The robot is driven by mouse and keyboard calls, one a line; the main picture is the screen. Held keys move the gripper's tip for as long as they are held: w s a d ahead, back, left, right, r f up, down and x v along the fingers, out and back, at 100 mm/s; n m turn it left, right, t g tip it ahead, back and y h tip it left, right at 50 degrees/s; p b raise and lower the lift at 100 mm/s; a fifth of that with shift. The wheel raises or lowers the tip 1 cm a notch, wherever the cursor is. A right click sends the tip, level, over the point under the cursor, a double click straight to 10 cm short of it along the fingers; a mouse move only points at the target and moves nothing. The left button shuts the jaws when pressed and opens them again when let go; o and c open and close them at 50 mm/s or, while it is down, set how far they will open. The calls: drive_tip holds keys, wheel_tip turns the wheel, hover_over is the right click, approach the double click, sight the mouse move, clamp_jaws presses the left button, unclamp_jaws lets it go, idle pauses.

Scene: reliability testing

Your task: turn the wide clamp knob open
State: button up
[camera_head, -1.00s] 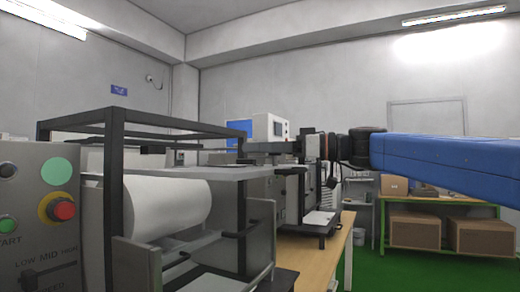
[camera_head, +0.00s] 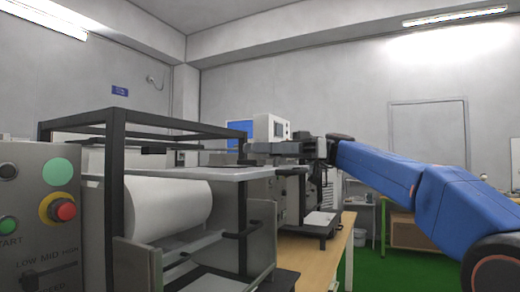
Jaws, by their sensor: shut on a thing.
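My gripper (camera_head: 262,149) is a grey-black shape over the far right side of the machine's light plate (camera_head: 190,173). Its tips point left, and it is shut on what seems to be the wide clamp knob. The jaws hide the knob, so its shape and angle cannot be seen. My blue arm comes in from the right.
A black square-bar frame (camera_head: 118,180) stands around a white roll (camera_head: 165,207) at the near left. A grey control box (camera_head: 40,240) with a red button is at the left edge. Another machine (camera_head: 318,205) stands behind on the wooden table (camera_head: 310,260). Green floor lies clear at right.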

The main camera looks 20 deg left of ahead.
drive_tip(key=shift+h, duration=0.3)
drive_tip(key=o, duration=1)
drive_tip(key=shift+o, duration=0.2)
drive_tip(key=shift+d, duration=0.1)
